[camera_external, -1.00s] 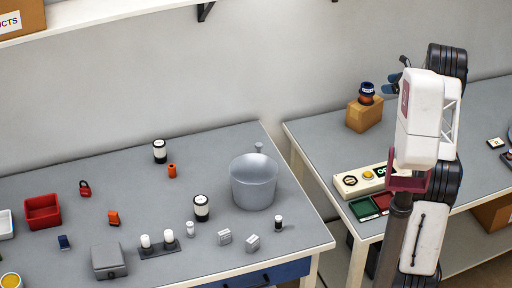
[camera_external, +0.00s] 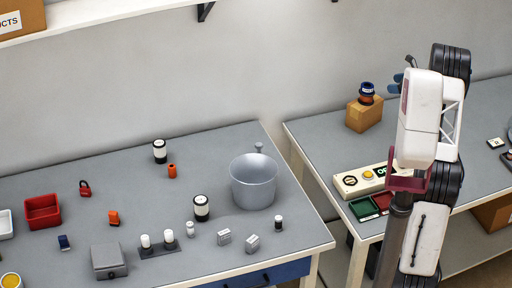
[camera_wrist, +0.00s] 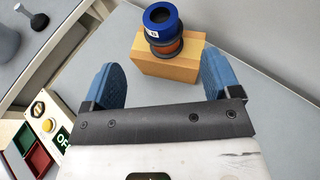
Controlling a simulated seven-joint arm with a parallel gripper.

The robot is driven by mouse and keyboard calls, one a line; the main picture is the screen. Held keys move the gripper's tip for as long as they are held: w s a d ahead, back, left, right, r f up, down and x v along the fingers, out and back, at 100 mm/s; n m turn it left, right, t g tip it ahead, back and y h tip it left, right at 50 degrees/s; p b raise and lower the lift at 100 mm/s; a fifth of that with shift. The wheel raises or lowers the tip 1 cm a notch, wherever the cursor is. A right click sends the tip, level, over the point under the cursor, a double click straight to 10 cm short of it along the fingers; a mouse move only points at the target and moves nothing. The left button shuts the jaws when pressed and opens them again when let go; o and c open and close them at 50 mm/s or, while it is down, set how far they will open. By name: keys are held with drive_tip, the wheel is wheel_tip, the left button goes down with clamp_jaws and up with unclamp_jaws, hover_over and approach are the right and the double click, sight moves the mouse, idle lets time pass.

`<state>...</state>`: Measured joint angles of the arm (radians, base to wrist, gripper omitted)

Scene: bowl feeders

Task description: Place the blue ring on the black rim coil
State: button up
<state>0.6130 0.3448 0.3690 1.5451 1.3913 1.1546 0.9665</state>
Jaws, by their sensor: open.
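The blue ring (camera_wrist: 161,17) sits on top of the black rim coil (camera_wrist: 168,47), whose orange middle and dark rims show below it. The ring looks roughly level on the coil. The coil stands on a tan wooden block (camera_wrist: 165,65). The external view also shows the blue ring (camera_external: 367,88), the coil (camera_external: 366,99) and the block (camera_external: 364,115) on the right table. My gripper (camera_wrist: 161,66) is open and empty, its blue fingers wide apart and clear of the ring. In the external view my gripper (camera_external: 398,78) is to the right of the ring, partly hidden by my arm.
A beige panel (camera_external: 349,187) with a yellow button and green and red trays (camera_external: 364,210) lies in front of the block. The left table holds a grey bucket (camera_external: 253,182) and several small items. The table beside the block is clear.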

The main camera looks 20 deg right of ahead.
drive_tip(key=s+a+r+n+g+h, duration=0.1)
drive_tip(key=s+a+r+n+g, duration=0.45)
drive_tip(key=s+a, duration=0.75)
drive_tip(key=s+a+r+n+g+h, duration=0.2)
drive_tip(key=s+a+r+n, duration=0.6)
drive_tip(key=a, duration=0.9)
drive_tip(key=s+a+f+n+h, duration=0.1)
drive_tip(key=s+a+n+h, duration=0.1)
drive_tip(key=s, duration=0.9)
drive_tip(key=s+a+f+n+h, duration=0.1)
drive_tip(key=s+a+n+h, duration=0.1)
drive_tip(key=s+a+n, duration=0.2)
drive_tip(key=s+a+f+n+h, duration=0.1)
drive_tip(key=s+n, duration=0.7)
drive_tip(key=s, duration=1.1)
drive_tip(key=a+h, duration=0.1)
drive_tip(key=a, duration=0.1)
drive_tip(key=shift+a+f, duration=0.25)
drive_tip(key=shift+a, duration=0.05)
